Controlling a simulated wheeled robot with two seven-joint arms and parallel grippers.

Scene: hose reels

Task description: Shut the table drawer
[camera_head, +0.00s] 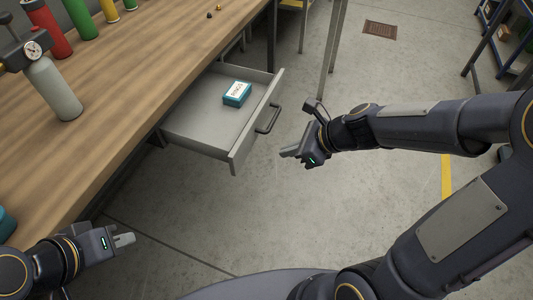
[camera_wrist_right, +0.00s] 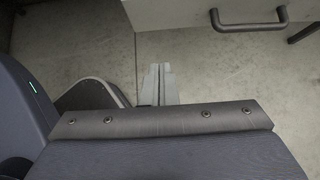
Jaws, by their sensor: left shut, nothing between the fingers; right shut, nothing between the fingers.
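The grey table drawer (camera_head: 205,125) is pulled out from under the wooden table (camera_head: 150,80). A small teal and white box (camera_head: 237,94) lies inside it. The drawer's dark bar handle (camera_head: 268,118) is on its front panel; the handle (camera_wrist_right: 250,20) also shows at the top of the right wrist view. My right gripper (camera_head: 286,153) is shut and empty, a little to the right of the drawer front and apart from it. Its closed fingers (camera_wrist_right: 160,84) show in the right wrist view. My left gripper (camera_head: 130,239) is shut and empty, near the table's front edge at lower left.
On the table stand a grey cylinder with a gauge (camera_head: 52,88), a red cylinder (camera_head: 47,28), a green cylinder (camera_head: 80,18) and small dark and brass pieces (camera_head: 214,12). Table legs and a blue rack (camera_head: 500,45) stand beyond. The concrete floor in front of the drawer is clear.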

